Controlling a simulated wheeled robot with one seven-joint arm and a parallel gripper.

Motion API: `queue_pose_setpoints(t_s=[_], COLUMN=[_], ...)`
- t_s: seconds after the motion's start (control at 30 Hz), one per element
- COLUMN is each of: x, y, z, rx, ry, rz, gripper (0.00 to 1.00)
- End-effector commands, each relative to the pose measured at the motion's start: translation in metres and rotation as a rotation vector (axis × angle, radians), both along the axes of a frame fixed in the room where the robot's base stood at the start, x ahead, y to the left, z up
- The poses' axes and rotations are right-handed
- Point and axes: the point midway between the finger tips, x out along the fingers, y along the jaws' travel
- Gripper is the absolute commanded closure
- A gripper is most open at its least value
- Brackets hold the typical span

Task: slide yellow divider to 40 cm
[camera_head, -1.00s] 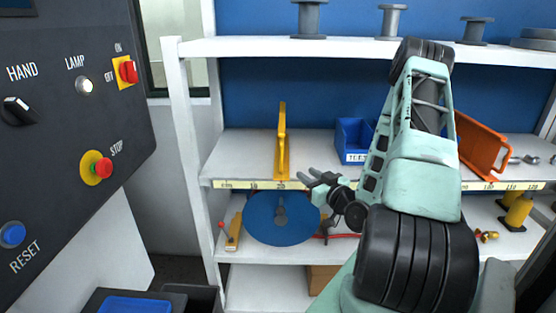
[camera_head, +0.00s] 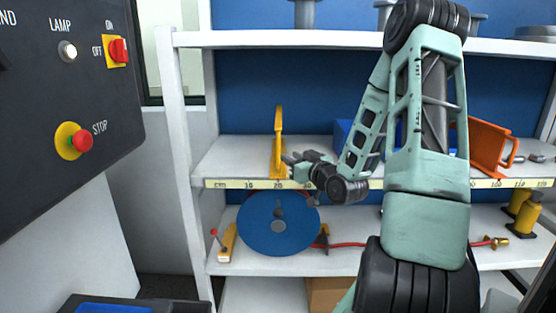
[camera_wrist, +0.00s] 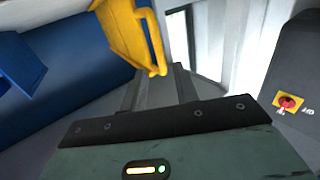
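The yellow divider (camera_head: 278,142) stands upright on the middle shelf, with its front foot at about the 20 mark of the centimetre scale (camera_head: 263,184) on the shelf edge. My gripper (camera_head: 289,158) is just right of the divider's front edge, above the scale, with its fingers pointing left towards it. The fingers look apart, with nothing clearly held. In the wrist view the divider (camera_wrist: 130,35) is beyond the fingertips (camera_wrist: 178,72), its lower end close to them. I cannot tell whether they touch. My wrist hides the scale around 40.
A blue bin (camera_head: 342,133) stands right of the divider, partly behind my arm. An orange divider (camera_head: 490,147) stands farther right. A blue disc (camera_head: 277,223) is on the lower shelf. A control panel (camera_head: 55,110) with switches is at left.

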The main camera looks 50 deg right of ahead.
Motion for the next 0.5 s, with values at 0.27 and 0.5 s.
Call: queue_pose_setpoints(t_s=[0.27, 0.5], x=[0.048, 0.074], y=[-0.013, -0.021], z=[0.004, 0.002], rx=[0.005, 0.004], ry=[0.000, 0.000], rz=[0.002, 0.001], gripper=[0.70, 0.70])
